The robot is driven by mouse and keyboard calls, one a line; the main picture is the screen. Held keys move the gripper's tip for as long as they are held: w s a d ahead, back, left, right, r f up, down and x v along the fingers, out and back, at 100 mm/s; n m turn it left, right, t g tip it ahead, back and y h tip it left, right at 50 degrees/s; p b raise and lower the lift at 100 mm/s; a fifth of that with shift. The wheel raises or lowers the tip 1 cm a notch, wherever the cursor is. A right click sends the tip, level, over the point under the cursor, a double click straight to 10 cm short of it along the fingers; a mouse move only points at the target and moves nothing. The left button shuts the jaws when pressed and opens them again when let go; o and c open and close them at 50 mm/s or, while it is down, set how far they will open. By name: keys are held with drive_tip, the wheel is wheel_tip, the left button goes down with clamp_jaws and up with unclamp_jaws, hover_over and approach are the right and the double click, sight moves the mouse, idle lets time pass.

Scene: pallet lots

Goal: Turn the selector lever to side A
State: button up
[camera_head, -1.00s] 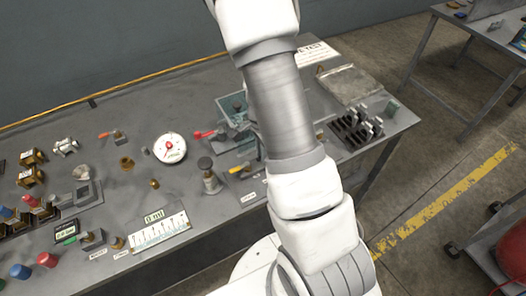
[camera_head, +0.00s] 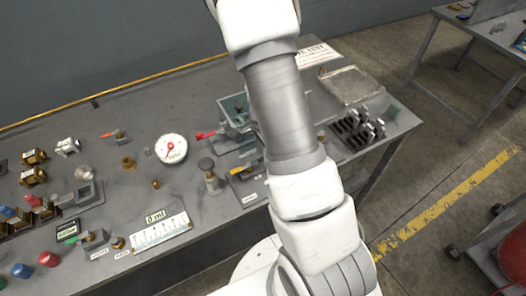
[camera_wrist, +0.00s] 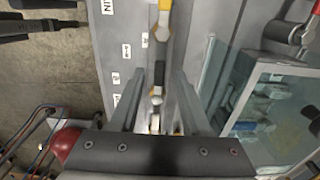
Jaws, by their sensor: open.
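The yellow-handled lever (camera_head: 241,170), which I take for the selector lever, sits near the front edge of the workbench in the head view, left of my arm. In the wrist view a yellow-tipped lever part (camera_wrist: 162,32) shows beyond my fingertips, with small white labels to its left; their lettering is too small to read for sure. My gripper (camera_wrist: 155,75) is open, its two fingers pointing along the bench on either side of a narrow strip with dark and yellow parts. I cannot tell if it touches them. In the head view my arm hides the gripper.
A clear-sided box (camera_wrist: 265,105) stands close to the right finger. A red-handled lever (camera_head: 204,135) is beside the grey-green box (camera_head: 236,110). A dial gauge (camera_head: 171,148), a dark-topped post (camera_head: 208,175) and a slotted rack (camera_head: 352,132) stand on the bench.

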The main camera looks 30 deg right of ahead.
drive_tip(key=shift+r, duration=0.1)
wheel_tip(320, 180, up, 17)
drive_tip(key=p, duration=0.2)
drive_tip(key=shift+r, duration=0.15)
idle(0.4)
drive_tip(key=s+a+r+n+t, duration=0.2)
drive_tip(key=s+a+r+n, duration=0.3)
drive_tip(key=s+r+n, duration=0.2)
drive_tip(key=s+a+r+n+t, duration=0.3)
drive_tip(key=s+a+r+n, duration=0.2)
drive_tip(key=s+r+n, duration=0.3)
drive_tip(key=shift+r+n+t, duration=0.3)
drive_tip(key=shift+r+n, duration=0.45)
drive_tip(key=shift+n, duration=0.65)
drive_tip(key=shift+s, duration=0.1)
drive_tip(key=shift+d, duration=0.1)
